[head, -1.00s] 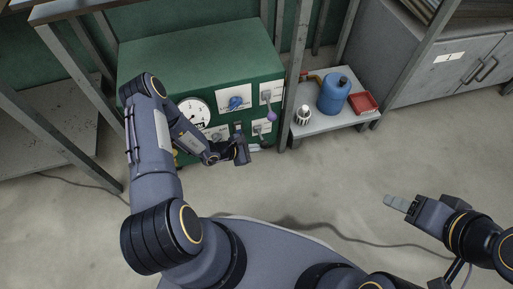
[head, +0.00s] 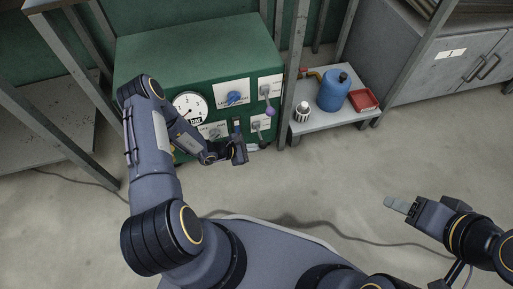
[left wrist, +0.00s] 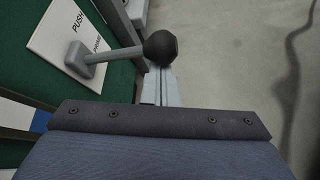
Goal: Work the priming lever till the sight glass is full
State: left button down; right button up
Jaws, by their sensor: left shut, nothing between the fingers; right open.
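A lower lever (head: 257,128) is on a white plate beneath. The left wrist view shows a lever with a black ball (left wrist: 160,47), its plate (left wrist: 70,35) marked with PUSH and a word like priming. My left gripper (left wrist: 158,88) is shut and empty, its fingertips near that ball; contact cannot be told. My right gripper (head: 397,204) is open and empty above the floor. I cannot make out a sight glass.
Right of the cabinet, a low shelf (head: 330,124) holds a blue canister (head: 334,92), a red tray (head: 364,100) and a small white striped item (head: 302,114). A metal post (head: 293,75) stands between them. A cable crosses the floor, which is otherwise clear in front.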

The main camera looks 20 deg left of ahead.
pick_arm(q)
jog(key=w+a+f+p+v, duration=0.1)
jog(key=p+v, duration=0.2)
jog(key=v, duration=0.6)
jog(key=shift+a, duration=0.55)
pick_arm(e)
jog(key=shift+s+d+r, duration=0.1)
jog(key=shift+d+r, duration=0.1)
jog(key=shift+r, duration=1)
pick_arm(q)
jog(key=shift+s+r, duration=0.1)
jog(key=shift+s, duration=0.1)
